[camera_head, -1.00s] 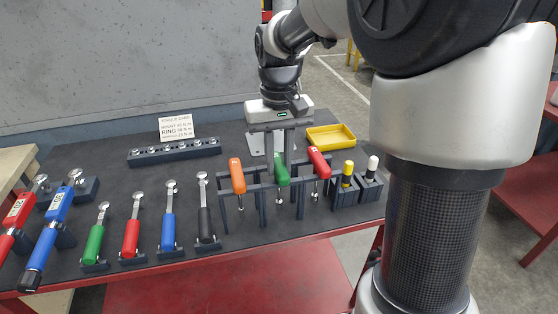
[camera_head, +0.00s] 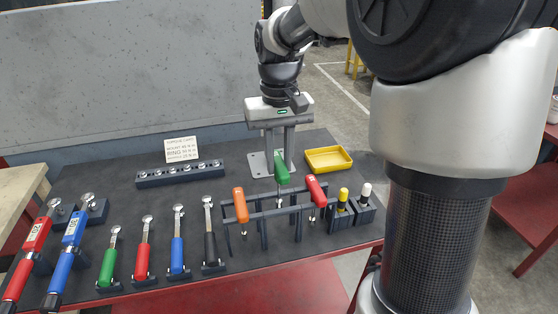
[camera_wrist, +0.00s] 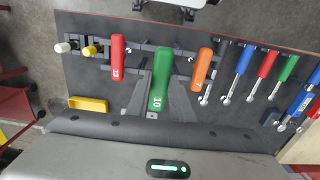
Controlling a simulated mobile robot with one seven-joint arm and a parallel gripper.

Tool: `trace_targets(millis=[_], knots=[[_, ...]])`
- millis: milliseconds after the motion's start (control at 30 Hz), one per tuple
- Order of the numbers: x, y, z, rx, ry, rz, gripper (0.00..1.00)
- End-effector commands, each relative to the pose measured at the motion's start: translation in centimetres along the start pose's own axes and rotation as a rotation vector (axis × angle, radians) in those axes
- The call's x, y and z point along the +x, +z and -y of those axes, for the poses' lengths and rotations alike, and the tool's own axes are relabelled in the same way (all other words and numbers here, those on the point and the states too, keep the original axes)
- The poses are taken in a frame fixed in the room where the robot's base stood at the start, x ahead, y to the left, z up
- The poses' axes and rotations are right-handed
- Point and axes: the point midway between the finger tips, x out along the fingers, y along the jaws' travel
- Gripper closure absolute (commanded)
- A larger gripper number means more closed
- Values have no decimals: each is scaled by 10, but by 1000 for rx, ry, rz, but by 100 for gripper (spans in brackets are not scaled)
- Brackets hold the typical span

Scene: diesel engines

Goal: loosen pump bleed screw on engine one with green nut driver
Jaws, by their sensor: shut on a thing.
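The green nut driver (camera_head: 282,173) is upright between the fingers of my gripper (camera_head: 285,150), which is shut on its handle. It is raised a little above the driver rack (camera_head: 265,213). In the wrist view the green handle (camera_wrist: 159,82), marked 10, sits between the two fingers. An orange nut driver (camera_head: 240,205) and a red nut driver (camera_head: 316,190) stand in the rack on either side. No engine and no bleed screw shows in these frames.
Several ratchets (camera_head: 177,245) stand along the table's front, with red and blue torque wrenches (camera_head: 70,240) at left. A socket rail (camera_head: 180,173), a card (camera_head: 181,149) and a yellow tray (camera_head: 328,159) lie behind. Yellow and white paint pens (camera_head: 366,192) stand at right.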

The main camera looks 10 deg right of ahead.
Motion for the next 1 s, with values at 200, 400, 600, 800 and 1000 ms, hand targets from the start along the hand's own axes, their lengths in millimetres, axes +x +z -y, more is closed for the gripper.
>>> trace_targets(millis=[200,400,600,800,1000], knots=[[-28,0,0,0,0,-2,100],[-48,0,0,0,0,-2,100],[-64,0,0,0,0,-1,100],[-64,0,0,0,0,-1,100],[-64,0,0,0,0,-1,100]])
